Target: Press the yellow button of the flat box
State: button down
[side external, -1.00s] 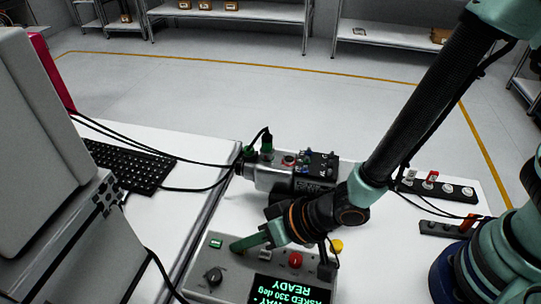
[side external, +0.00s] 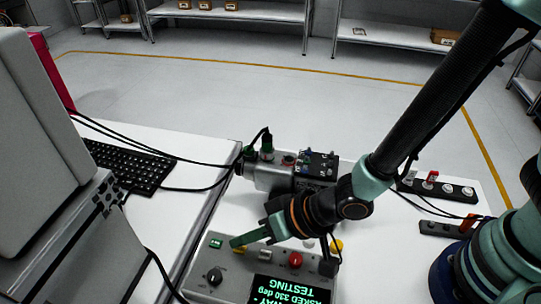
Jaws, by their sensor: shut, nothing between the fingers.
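The flat grey box (side external: 225,288) lies at the bottom of the view with a row of buttons along its far side. The yellow button (side external: 240,251) shows partly, just below my gripper's tip. My gripper (side external: 237,241) is shut and empty, its green fingers pointing left above the button, with a small gap visible. The box's screen (side external: 290,288) shows green text, upside down, reading "ASKED 330 deg" and "TESTING".
A green button (side external: 216,243), a pale button (side external: 266,255), a red button (side external: 295,259) and a black knob (side external: 214,276) are on the box. A motor assembly (side external: 270,175) with cables stands behind. A yellow round thing (side external: 337,246) sits right of my wrist.

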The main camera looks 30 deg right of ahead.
jog(key=shift+r, duration=2.5)
jog(key=w+d+r+h, duration=0.1)
jog(key=w+d+r, duration=0.1)
jog(key=d, duration=0.3)
jog(key=w+d+r+h, duration=0.1)
jog(key=w+d+r, duration=0.1)
jog(key=d, duration=0.3)
jog(key=w+d+r+t+h, duration=0.1)
jog(key=w+d+r, duration=0.1)
jog(key=d, duration=0.3)
jog(key=shift+w+r+m, duration=0.2)
jog(key=shift+r+m, duration=0.1)
jog(key=shift+r, duration=0.55)
jog(key=s+d+r+h, duration=0.2)
jog(key=s+d+r, duration=0.1)
jog(key=d, duration=0.6)
jog(key=s+d+r+g+h, duration=0.1)
jog(key=s+d+r+h, duration=0.1)
jog(key=d, duration=0.6)
jog(key=shift+s+d+r, duration=0.35)
jog(key=shift+s+r, duration=0.45)
